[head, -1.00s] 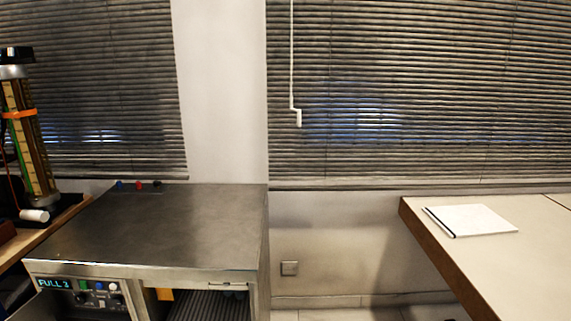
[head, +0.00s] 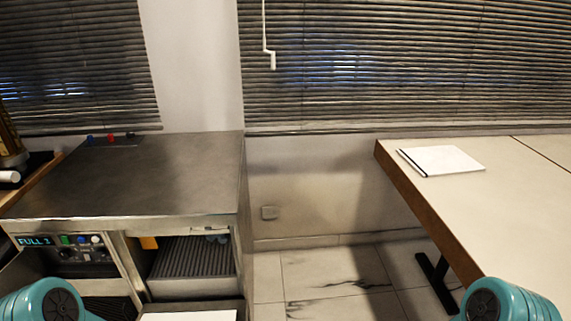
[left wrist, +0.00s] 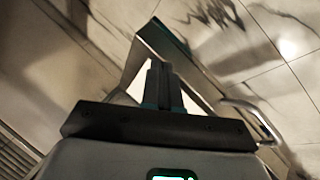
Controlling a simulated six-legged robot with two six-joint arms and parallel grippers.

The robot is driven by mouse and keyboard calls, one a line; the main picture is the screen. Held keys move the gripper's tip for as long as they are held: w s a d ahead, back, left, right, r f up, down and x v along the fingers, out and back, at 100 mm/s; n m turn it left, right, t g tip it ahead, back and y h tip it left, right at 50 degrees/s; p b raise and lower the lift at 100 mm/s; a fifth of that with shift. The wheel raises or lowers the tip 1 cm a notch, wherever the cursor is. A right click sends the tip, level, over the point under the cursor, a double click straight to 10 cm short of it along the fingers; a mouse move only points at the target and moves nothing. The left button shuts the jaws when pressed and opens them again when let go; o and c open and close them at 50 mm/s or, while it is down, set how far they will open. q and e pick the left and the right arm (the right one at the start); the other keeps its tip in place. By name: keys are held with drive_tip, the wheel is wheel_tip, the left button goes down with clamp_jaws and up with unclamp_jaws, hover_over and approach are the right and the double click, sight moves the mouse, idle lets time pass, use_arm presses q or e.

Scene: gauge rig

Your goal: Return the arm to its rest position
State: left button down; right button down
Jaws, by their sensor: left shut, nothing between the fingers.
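My left gripper (left wrist: 163,85) shows in the left wrist view with its two dark fingers together and nothing between them. A white surface shows behind and beside the fingers, within dark edges, with a metal bar handle (left wrist: 252,115) to the right. Whether the fingers touch anything there I cannot tell. In the head view my teal arm joints show at the bottom left and bottom right corners. Neither gripper shows in the head view, and my right gripper is in no view.
A metal cabinet (head: 140,180) with a lit display (head: 34,241) and a ribbed open compartment (head: 195,258) stands at left. Below it a pulled-out part holds a white sheet (head: 190,316). A table (head: 520,215) with a notepad (head: 441,160) is at right. Tiled floor (head: 325,275) lies between.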

use_arm(q)
drive_tip(key=s+d+f+m+g, duration=0.2)
drive_tip(key=s+d+m+g, duration=0.35)
drive_tip(key=s, duration=0.45)
wheel_tip(320, 180, down, 22)
drive_tip(key=w+a+n+t+b, duration=0.1)
drive_tip(key=w+n+b, duration=0.1)
drive_tip(key=b, duration=2.1)
wheel_tip(320, 180, up, 33)
drive_tip(key=s+p, duration=0.1)
drive_tip(key=p, duration=3.2)
drive_tip(key=shift+s+d+m+h+p, duration=0.3)
drive_tip(key=shift+s+d+m+p, duration=0.05)
drive_tip(key=shift+d+m+p, duration=0.1)
drive_tip(key=shift+f, duration=0.1)
drive_tip(key=shift+a, duration=0.2)
